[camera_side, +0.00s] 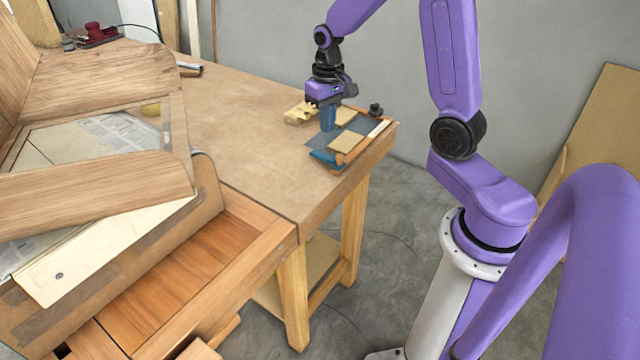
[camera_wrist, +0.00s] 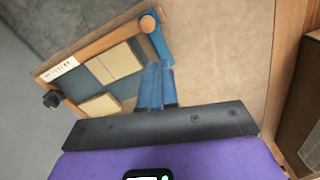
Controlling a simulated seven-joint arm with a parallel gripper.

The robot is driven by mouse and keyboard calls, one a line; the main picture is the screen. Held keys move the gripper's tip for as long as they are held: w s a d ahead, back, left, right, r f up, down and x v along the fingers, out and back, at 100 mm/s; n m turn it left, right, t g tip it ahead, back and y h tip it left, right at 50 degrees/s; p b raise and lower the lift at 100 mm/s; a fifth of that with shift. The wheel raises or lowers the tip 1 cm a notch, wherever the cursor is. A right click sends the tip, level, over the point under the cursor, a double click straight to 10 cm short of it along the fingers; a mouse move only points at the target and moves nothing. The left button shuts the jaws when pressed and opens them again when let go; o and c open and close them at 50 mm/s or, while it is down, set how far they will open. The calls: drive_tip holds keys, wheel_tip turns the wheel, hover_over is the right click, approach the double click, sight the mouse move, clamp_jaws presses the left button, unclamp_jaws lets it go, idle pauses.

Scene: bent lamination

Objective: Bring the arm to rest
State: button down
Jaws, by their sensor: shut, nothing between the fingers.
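My gripper (camera_side: 328,118) has blue fingers that are shut with nothing between them. In the side view it points down above the far right corner of the workbench (camera_side: 240,120), over a small dark board with an orange-brown edge (camera_side: 342,160). The blue fingers also show in the wrist view (camera_wrist: 155,86), just beside the board's blue end piece (camera_wrist: 149,22). Whether the fingertips touch anything cannot be told.
Light wooden blocks lie on the board, one at the front (camera_side: 346,142). Another wooden piece (camera_side: 300,113) lies left of my gripper. A black knob (camera_side: 376,109) is at the board's far end. The bench middle is clear.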

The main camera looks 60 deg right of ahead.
drive_tip(key=s+a+r+n, duration=0.4)
drive_tip(key=s+a+n, duration=0.5)
drive_tip(key=a, duration=0.4)
drive_tip(key=s+a+n, duration=0.1)
drive_tip(key=s+n, duration=0.2)
drive_tip(key=s, duration=0.5)
drive_tip(key=s+a+r+n, duration=0.1)
drive_tip(key=s+n, duration=0.2)
drive_tip(key=s, duration=0.4)
drive_tip(key=shift+s+a+r, duration=0.15)
drive_tip(key=shift+s+a, duration=0.1)
drive_tip(key=shift+s, duration=0.1)
